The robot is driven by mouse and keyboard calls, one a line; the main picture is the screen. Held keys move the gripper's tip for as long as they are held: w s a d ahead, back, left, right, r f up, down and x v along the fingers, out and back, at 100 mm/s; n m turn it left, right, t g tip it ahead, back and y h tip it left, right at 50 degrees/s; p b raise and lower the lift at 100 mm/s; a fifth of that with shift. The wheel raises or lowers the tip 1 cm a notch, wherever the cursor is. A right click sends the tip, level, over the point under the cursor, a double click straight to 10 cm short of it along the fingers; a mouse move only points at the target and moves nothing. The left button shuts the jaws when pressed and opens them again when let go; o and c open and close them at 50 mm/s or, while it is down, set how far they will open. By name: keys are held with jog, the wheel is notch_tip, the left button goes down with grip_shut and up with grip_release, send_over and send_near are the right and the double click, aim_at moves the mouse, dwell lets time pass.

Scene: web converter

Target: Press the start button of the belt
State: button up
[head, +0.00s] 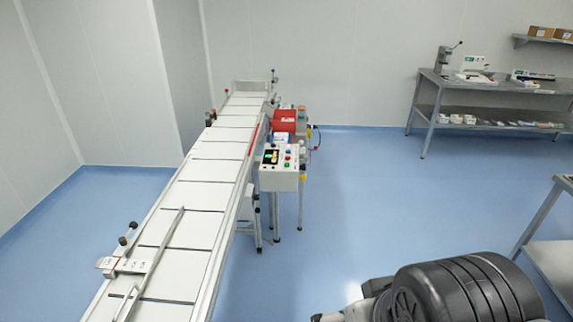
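The belt (207,170) is a long pale conveyor with dark cross lines, running from the lower left to the back wall. A control box (279,180) stands on legs at its right side. The box has a small dark screen (270,157) and several coloured buttons, among them green (288,157) and red ones. The buttons are too small to tell which one is the start button. My arm shows at the bottom right as a large black ribbed part, well apart from the box. My gripper cannot be made out.
A red unit (284,121) sits behind the control box. A grey metal bench (480,91) with tools stands by the back right wall. Another table edge (543,215) is at the right. The blue floor (380,210) between belt and benches is clear.

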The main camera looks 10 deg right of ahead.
grip_shut()
dwell(0.9)
dwell(1.2)
